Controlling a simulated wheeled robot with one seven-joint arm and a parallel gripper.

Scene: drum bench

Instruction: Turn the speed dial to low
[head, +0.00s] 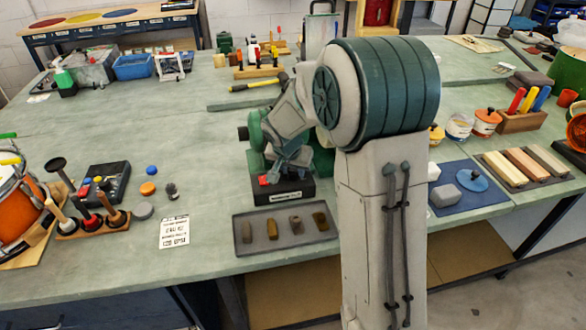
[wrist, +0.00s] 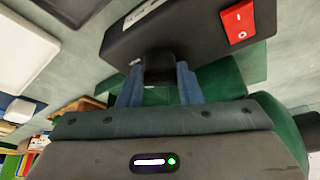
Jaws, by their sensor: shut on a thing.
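The speed dial (wrist: 158,68) is a dark knob on the front of a black control box (wrist: 195,30), which also carries a red rocker switch (wrist: 237,22). My gripper (wrist: 158,92) is shut on the dial, with one blue-grey finger on each side of it. The dial's pointer and setting cannot be made out. A pale label on the box is cut off at the top of the wrist view. In the head view the black box (head: 290,194) sits at the front of a green machine (head: 322,160), and my gripper hides the dial.
A dark tray (head: 240,248) with several small blocks lies in front of the box. A printed card (head: 174,232) and a black pad with coloured buttons (head: 107,184) lie to the left. My arm covers the bench right of the machine. The bench's left middle is clear.

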